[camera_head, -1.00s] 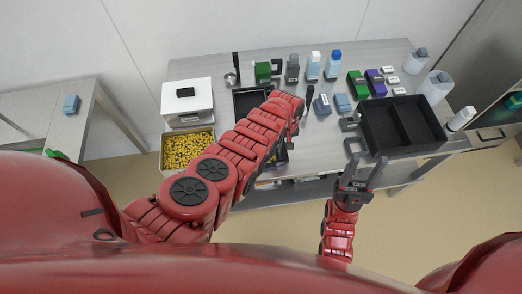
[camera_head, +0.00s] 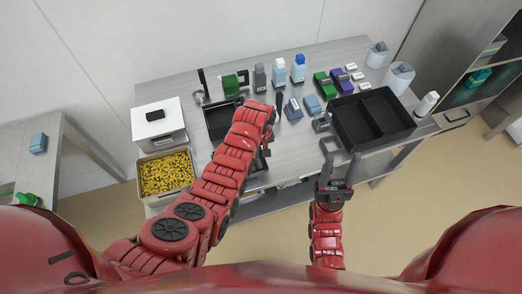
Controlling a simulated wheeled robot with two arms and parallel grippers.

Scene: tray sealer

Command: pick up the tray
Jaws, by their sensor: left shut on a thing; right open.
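A small black tray (camera_head: 217,122) lies at the left-centre of the steel table, partly hidden under my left arm. My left gripper (camera_head: 268,141) is at its right side and is shut, seemingly on the tray's edge; the contact is mostly hidden by the wrist. A larger black tray with a divider (camera_head: 348,117) sits at the table's right front. My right gripper (camera_head: 340,152) is open and empty in front of the table's front edge, left of and below the larger tray.
A white box (camera_head: 170,132) and a bin of yellow pieces (camera_head: 142,180) stand left. Bottles (camera_head: 298,70), a green block (camera_head: 230,84), green and purple boxes (camera_head: 325,85) and white jugs (camera_head: 398,79) line the back. Some table surface shows between the trays.

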